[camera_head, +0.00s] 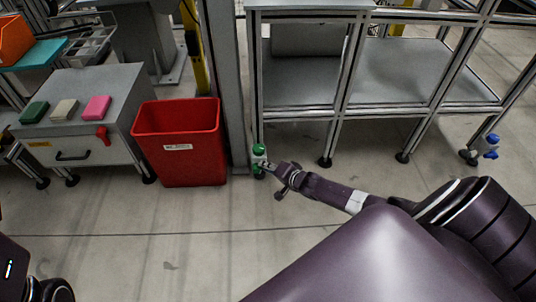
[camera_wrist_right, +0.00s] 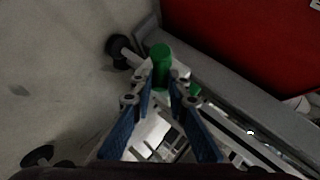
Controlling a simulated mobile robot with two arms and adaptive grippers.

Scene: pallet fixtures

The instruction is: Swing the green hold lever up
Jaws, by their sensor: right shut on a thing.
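The green hold lever (camera_head: 259,151) is on the lower part of a frame leg, beside the red bin. Its green knob also shows in the right wrist view (camera_wrist_right: 161,62). My right gripper (camera_head: 268,166) reaches in from the right, low near the floor, and its fingertips are at the lever. In the right wrist view the two blue fingers (camera_wrist_right: 161,92) close around the green lever from both sides. The fingertips cover part of the lever and its mount. My left gripper does not show; only a dark part of my left side is at the lower left.
A red bin (camera_head: 181,142) stands just left of the lever, next to a grey post (camera_head: 226,80). A grey shelf frame (camera_head: 290,112) stands behind it. A similar fixture with a blue knob (camera_head: 491,140) is at the far right. The floor in front is clear.

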